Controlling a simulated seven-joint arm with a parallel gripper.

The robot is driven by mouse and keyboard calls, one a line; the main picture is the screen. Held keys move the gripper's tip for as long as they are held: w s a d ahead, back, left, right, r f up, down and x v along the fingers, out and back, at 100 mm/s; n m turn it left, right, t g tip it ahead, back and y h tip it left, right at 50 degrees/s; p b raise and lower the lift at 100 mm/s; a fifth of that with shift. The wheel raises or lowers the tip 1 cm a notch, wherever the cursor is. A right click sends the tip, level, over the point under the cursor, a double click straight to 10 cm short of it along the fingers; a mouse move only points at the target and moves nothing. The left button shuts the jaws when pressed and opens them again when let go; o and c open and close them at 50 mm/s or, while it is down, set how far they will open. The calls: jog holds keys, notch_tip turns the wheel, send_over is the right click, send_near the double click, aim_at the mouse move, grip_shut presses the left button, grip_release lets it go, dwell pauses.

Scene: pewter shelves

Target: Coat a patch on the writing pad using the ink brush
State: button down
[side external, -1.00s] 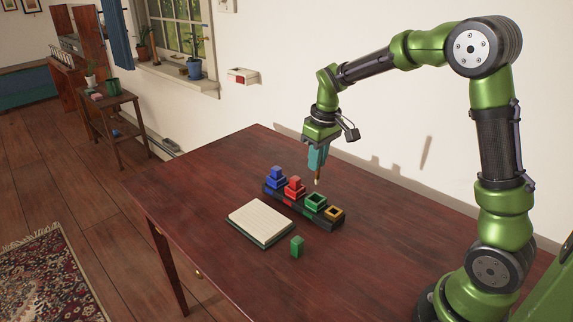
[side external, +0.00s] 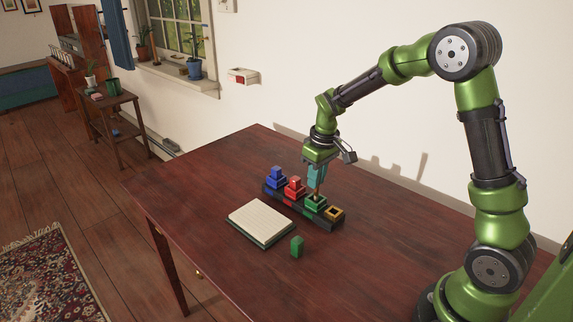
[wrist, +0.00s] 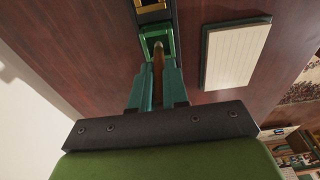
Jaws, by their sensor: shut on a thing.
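My gripper (side external: 316,182) is shut on the ink brush (wrist: 158,68), a thin brown stick pointing down. The brush tip is at the open green inkwell (side external: 315,203); it looks to be inside the opening, though the tip itself is hidden. The green inkwell also shows in the wrist view (wrist: 147,40), just ahead of the fingers. The writing pad (side external: 261,221) is a cream lined block on a dark green base, lying left of and in front of the inkwell row. In the wrist view the pad (wrist: 236,55) is to the right, with no mark visible.
The dark holder (side external: 327,222) also carries closed blue (side external: 276,177) and red (side external: 294,187) inkwells and an open yellow one (side external: 334,213). A loose green lid (side external: 297,246) stands in front of it. The table (side external: 200,190) is clear left of the pad.

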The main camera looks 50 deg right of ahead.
jog(key=shift+f, duration=0.6)
dwell(1.6)
jog(key=shift+r, duration=3.6)
